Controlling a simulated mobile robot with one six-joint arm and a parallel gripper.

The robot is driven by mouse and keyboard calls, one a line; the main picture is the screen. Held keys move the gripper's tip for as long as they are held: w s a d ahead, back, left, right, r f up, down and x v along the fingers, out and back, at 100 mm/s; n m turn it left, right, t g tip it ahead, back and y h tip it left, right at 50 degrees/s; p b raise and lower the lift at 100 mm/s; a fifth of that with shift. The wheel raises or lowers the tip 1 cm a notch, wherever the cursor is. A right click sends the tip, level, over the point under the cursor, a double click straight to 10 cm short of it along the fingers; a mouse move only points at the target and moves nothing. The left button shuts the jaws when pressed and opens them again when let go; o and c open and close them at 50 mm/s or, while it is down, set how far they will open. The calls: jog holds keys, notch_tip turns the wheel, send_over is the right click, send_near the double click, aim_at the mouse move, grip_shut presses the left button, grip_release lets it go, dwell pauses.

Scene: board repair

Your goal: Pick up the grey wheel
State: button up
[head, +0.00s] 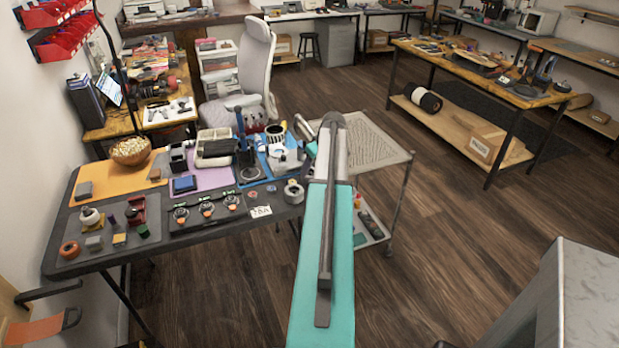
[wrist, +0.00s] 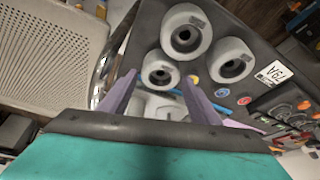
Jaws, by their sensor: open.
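Several pale grey wheels with dark hubs show in the wrist view near the table corner. One grey wheel (wrist: 160,76) appears between my fingertips, a second (wrist: 186,31) lies beyond it, and a third (wrist: 233,61) to the right. One grey wheel (head: 293,192) also shows at the table's right edge in the head view; my arm covers the area beside it. My gripper (wrist: 159,84) is open, with nothing held between its fingers. I cannot tell how far above the wheels it is. A pale piece under the fingers is partly hidden.
A card marked 73A (wrist: 273,73) and small red and blue discs lie right of the wheels. A black panel with orange-ringed knobs (head: 206,210) is on the dark table (head: 90,262). A perforated metal cart top (wrist: 45,45) stands left of the table edge.

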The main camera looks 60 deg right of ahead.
aim_at(309, 173)
jog(key=shift+p+x, duration=0.45)
jog(key=shift+x, duration=0.35)
jog(key=shift+p+x, duration=0.5)
jog(key=shift+x, duration=1.3)
jog(key=shift+w+r, duration=0.1)
jog(key=shift+w, duration=0.1)
jog(key=shift+c, duration=0.3)
jog(key=c, duration=0.7)
